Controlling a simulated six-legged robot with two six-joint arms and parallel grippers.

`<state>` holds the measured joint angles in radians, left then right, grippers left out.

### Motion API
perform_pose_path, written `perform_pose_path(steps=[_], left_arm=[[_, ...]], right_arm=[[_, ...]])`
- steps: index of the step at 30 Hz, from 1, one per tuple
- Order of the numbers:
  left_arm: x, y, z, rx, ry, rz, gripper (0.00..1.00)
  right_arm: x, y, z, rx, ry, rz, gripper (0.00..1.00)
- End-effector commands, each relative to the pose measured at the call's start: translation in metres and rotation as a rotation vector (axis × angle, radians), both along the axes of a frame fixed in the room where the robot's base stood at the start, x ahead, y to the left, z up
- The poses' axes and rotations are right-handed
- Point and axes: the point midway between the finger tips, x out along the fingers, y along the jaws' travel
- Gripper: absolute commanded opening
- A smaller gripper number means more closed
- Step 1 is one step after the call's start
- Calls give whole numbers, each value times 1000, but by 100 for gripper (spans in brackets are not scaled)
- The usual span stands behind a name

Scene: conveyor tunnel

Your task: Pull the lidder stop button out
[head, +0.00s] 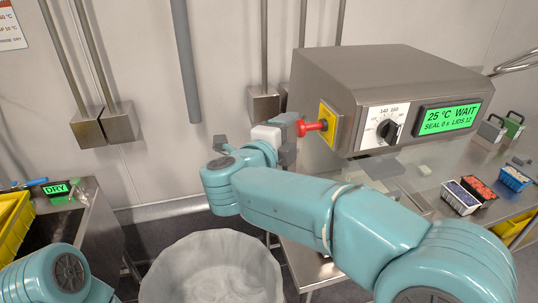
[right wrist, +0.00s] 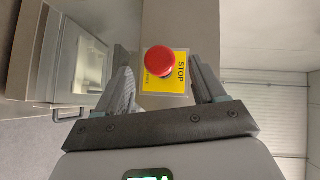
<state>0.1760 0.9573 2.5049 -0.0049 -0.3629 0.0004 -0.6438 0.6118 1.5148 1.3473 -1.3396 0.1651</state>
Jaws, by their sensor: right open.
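The lidder (head: 400,75) is a steel box with a dial and a green display reading 25 °C WAIT. On its left end a red stop button (head: 313,127) stands out from a yellow plate (head: 328,122). In the right wrist view the round red button (right wrist: 159,61) sits on the yellow plate marked STOP (right wrist: 181,72). My right gripper (head: 292,128) is open at the button's outer end. In the right wrist view the button appears between its two fingertips, with visible gaps either side. I cannot tell how deep it sits between them. My left gripper is out of view.
A lined bin (head: 212,268) stands below my right forearm. Tubs of red (head: 479,188) and blue fruit (head: 456,198) stand on the steel table at right. A yellow crate (head: 12,228) and a DRY display (head: 56,189) are at left. Wall pipes run behind.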

Motion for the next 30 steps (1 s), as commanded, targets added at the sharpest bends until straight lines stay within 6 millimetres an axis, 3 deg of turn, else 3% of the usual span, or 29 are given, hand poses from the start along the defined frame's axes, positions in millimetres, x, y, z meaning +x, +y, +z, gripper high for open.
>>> perform_pose_path(steps=[6, 12, 26, 30], left_arm=[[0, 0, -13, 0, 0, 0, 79], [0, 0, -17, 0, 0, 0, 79], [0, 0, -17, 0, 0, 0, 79], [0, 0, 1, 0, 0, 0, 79]], right_arm=[[-48, 34, 6, -1, -2, 5, 69], [-75, 52, 12, 0, -1, 2, 69], [-84, 57, 15, 0, 0, 0, 69], [-84, 57, 33, -1, -1, 0, 69]])
